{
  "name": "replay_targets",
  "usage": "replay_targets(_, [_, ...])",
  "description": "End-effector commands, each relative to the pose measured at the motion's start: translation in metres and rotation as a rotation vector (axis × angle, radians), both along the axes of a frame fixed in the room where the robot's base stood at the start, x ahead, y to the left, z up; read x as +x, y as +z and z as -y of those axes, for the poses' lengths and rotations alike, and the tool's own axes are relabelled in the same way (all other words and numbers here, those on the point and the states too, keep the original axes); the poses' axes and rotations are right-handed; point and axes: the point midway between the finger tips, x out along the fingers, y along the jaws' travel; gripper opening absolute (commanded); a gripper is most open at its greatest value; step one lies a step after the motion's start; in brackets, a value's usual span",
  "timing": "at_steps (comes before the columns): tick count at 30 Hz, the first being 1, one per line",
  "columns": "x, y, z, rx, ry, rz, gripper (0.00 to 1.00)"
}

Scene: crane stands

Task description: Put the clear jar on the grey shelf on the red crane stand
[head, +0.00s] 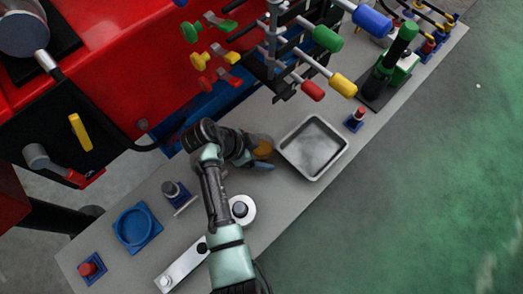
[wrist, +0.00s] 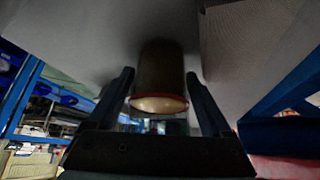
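The red crane stand (head: 105,62) fills the upper left of the head view, with a long grey shelf (head: 277,203) along its front. A jar with amber-looking contents (head: 263,146) is near the middle of the shelf, partly hidden by my gripper (head: 259,158). In the wrist view the jar (wrist: 160,80) appears dark, with a red rim and a pale round end. It lies between the two fingers of my gripper (wrist: 159,78), which are spread with narrow gaps beside it. Contact with the jar is not visible.
A square metal tray (head: 313,147) stands just right of the jar. Coloured valve levers (head: 326,38) overhang behind. A blue ring holder (head: 136,228), a white round fitting (head: 242,209) and a green-black lever unit (head: 392,65) also occupy the shelf. Green-grey floor is open at right.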

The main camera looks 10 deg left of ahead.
Motion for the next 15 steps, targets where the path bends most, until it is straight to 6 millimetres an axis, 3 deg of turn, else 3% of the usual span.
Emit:
replay_targets(7, [-0.002, 0.008, -0.004, 0.0, 0.001, 0.0, 0.84])
replay_targets(15, [-0.016, 0.054, -0.029, 0.003, 0.003, 0.004, 0.84])
